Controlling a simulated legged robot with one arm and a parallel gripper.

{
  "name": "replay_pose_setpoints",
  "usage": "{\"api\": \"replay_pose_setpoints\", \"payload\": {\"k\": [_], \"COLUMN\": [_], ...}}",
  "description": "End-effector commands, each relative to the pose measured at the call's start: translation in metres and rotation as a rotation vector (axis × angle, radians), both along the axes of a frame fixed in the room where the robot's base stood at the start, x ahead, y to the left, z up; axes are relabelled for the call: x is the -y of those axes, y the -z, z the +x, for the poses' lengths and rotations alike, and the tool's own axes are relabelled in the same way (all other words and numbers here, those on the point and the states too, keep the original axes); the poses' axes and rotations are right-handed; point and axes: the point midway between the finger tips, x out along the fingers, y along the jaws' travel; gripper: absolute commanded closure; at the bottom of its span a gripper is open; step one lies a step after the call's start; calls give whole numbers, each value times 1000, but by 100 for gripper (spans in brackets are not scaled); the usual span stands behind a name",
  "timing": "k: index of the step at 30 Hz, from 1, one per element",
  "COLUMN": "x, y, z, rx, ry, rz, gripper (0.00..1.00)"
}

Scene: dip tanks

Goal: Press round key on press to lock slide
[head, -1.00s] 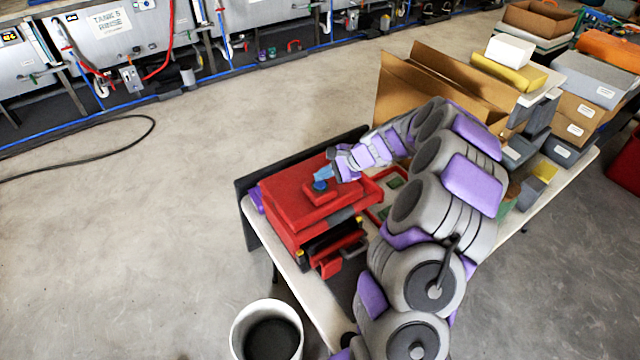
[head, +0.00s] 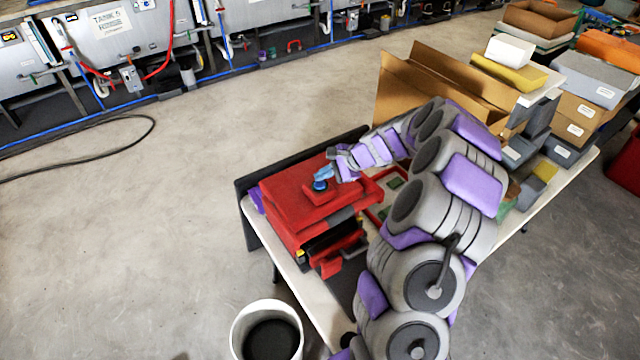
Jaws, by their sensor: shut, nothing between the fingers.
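The red press (head: 284,211) sits on the near left end of the white table. A raised red block on its top carries a small round blue key (head: 320,186). My gripper (head: 322,174), with light blue fingertips, is shut and empty, with its tips right at the key. I cannot tell whether the tips touch the key or are just above it. The front of the press shows a dark opening with a red part (head: 338,253) in it, perhaps the slide.
An open cardboard box (head: 440,75) and stacked boxes (head: 580,105) stand on the table at the back right. A white bin (head: 267,318) stands on the floor beside the table's near end. A black cable (head: 100,165) lies on the floor at left. The left floor is otherwise clear.

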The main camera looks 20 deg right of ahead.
Motion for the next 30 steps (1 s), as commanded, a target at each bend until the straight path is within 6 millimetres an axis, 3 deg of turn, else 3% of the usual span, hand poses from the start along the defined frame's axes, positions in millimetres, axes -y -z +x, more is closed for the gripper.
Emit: {"api": "replay_pose_setpoints", "payload": {"k": [30], "x": [-1], "y": [10], "z": [-1], "rx": [0], "ry": [0], "rz": [0], "gripper": [100]}}
